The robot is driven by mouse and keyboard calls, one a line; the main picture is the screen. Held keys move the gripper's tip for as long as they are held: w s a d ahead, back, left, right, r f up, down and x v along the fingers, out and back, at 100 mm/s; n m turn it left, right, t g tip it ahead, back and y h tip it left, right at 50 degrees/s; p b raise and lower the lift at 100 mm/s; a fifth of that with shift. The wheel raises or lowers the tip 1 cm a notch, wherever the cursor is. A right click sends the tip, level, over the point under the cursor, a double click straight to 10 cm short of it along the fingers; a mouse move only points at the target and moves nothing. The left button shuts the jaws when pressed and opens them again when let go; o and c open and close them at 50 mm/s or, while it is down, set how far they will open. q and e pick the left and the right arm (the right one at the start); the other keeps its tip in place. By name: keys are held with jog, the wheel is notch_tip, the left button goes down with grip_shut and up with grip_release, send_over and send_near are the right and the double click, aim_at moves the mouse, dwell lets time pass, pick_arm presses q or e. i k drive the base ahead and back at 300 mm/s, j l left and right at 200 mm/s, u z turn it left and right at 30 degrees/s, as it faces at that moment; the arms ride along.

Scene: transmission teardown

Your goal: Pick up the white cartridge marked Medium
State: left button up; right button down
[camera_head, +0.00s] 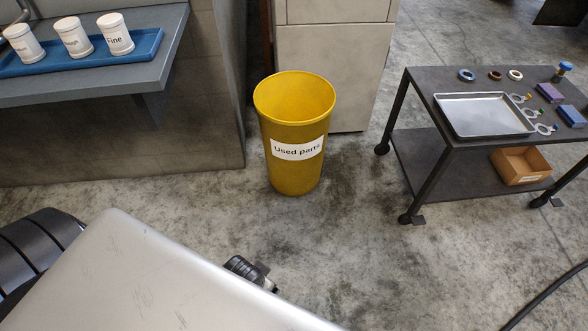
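Three white cartridges stand in a row on a blue tray (140,57) on the grey shelf at the upper left. The right cartridge (116,35) reads Fine. The label of the middle cartridge (73,37) is too small to read for certain. The left cartridge (23,44) is also hard to read, and a curved metal part at the picture's edge is close to it. I cannot tell which one is marked Medium. I can make out neither of my grippers.
A yellow bin (292,165) labelled Used parts stands on the floor beside the shelf. At the right, a dark cart (423,83) carries a metal tray (484,114), rings and small parts, with a cardboard box (521,166) below. A silver panel fills the lower left. Floor between is clear.

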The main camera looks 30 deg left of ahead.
aim_at(20, 36)
jog(key=u, duration=2.2)
